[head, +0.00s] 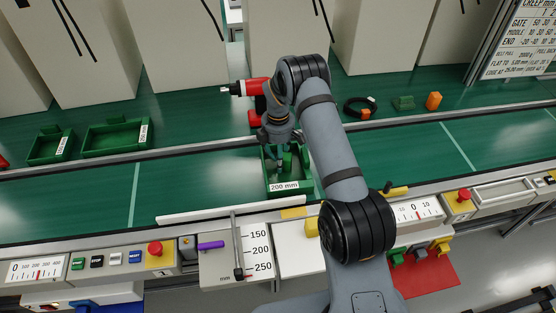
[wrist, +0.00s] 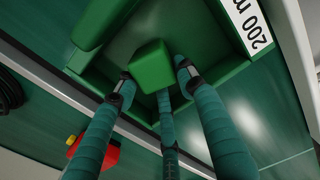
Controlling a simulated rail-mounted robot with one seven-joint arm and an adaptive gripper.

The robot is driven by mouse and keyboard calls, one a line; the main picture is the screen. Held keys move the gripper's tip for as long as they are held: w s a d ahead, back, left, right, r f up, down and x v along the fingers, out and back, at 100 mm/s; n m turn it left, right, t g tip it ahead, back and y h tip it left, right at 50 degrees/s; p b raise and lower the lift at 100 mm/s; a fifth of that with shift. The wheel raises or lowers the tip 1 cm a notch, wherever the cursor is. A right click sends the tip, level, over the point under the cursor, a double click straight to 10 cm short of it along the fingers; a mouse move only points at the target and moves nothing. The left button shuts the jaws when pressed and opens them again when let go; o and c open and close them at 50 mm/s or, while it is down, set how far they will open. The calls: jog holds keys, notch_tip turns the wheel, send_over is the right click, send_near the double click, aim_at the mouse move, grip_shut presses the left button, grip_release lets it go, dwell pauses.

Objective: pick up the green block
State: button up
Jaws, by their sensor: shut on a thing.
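A green block (wrist: 152,64) sits between the three fingertips of my gripper (wrist: 156,85) in the wrist view. My gripper is shut on it, inside or just above a green tray labelled 200 mm (wrist: 215,80); I cannot tell whether the block touches the tray floor. In the head view my gripper (head: 279,158) reaches down into the same tray (head: 288,188), and the fingers and arm mostly hide the block. Another long green shape (wrist: 98,22) lies at the tray's upper left in the wrist view.
A red and black tool (head: 250,88) lies behind my gripper. Two green trays (head: 115,137) stand at left. The green belt (head: 200,182) left of the tray is clear.

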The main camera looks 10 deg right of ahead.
jog(key=c, duration=0.6)
grip_shut()
jog(key=shift+w+r, duration=0.1)
jog(key=shift+r, duration=0.1)
